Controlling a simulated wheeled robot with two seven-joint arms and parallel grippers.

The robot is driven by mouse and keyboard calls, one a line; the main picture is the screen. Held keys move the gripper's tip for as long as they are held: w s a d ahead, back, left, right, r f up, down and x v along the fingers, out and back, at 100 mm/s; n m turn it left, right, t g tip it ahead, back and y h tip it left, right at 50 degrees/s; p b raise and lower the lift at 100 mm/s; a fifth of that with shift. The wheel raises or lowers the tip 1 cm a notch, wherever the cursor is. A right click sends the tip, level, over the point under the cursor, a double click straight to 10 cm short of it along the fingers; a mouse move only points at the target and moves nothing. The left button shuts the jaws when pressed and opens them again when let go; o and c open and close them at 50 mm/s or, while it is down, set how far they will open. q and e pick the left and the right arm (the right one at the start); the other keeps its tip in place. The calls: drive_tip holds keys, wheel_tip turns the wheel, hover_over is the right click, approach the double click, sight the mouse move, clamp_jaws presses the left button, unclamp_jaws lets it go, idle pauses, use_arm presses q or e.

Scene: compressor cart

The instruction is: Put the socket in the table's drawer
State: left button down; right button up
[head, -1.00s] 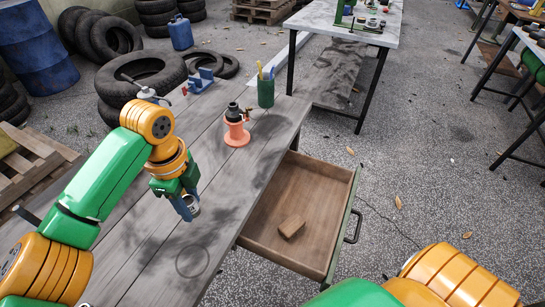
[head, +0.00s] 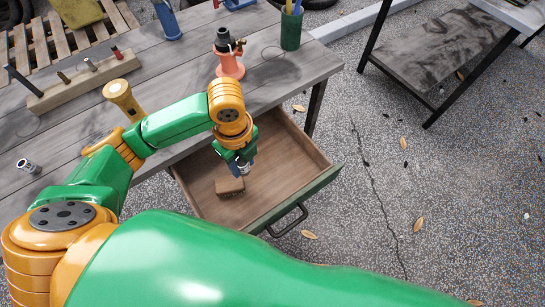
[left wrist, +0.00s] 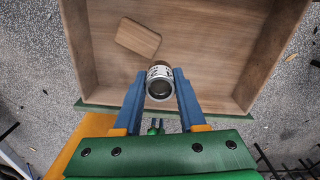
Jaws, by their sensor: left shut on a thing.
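The socket (left wrist: 160,73), a short silver metal cylinder with a dark hollow end, is between the two blue fingers of my left gripper (left wrist: 160,88), which is shut on it. In the head view the left gripper (head: 243,168) points down over the open drawer (head: 291,148), and the socket shows only as a small grey piece at its tips. The drawer is wooden inside with a green front and a dark handle. I cannot tell how far the socket is above the drawer floor. My right gripper is not in view.
A brown wooden block (head: 229,187) lies in the drawer close to the gripper. On the tabletop (head: 70,120) are an orange jack (head: 229,65), a green pencil cup (head: 291,28), a peg rack (head: 85,82) and another metal cylinder (head: 28,166).

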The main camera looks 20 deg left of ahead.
use_arm(q)
drive_tip(key=b, duration=0.2)
hover_over(269, 164)
wheel_tip(269, 164, down, 8)
drive_tip(key=shift+r, duration=0.15)
wheel_tip(269, 164, down, 3)
drive_tip(key=shift+r+b, duration=0.1)
drive_tip(key=shift+b, duration=0.35)
drive_tip(key=shift+w+f, duration=0.1)
drive_tip(key=shift+f, duration=0.1)
drive_tip(key=shift+f, duration=0.1)
drive_tip(key=shift+c, duration=2.4)
unclamp_jaws()
wheel_tip(269, 164, up, 12)
drive_tip(key=p, duration=0.2)
drive_tip(key=shift+d+r, duration=0.1)
drive_tip(key=shift+r, duration=0.1)
